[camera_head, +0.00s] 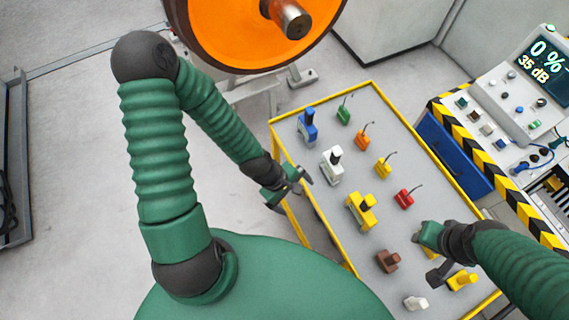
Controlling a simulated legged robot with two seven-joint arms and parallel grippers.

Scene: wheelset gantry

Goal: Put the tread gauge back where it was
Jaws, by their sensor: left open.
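Several gauge-like tools stand on a grey-topped table (327,206) with a yellow rim. They include a blue one (307,126), a white one with a dark top (332,166), a yellow one (361,210), a brown one (388,261), a small white one (415,303) and another yellow one (462,281). I cannot tell which is the tread gauge. My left gripper (290,191) is open and empty beside the table's left edge, near the white tool. My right gripper (434,256) looks open over the table's right side, above and beside the lower yellow tool, holding nothing visible.
Small green (344,114), orange (362,140), yellow (383,168) and red (404,198) blocks with thin wires stand along the table's right half. A control console (510,105) with striped edging stands right.

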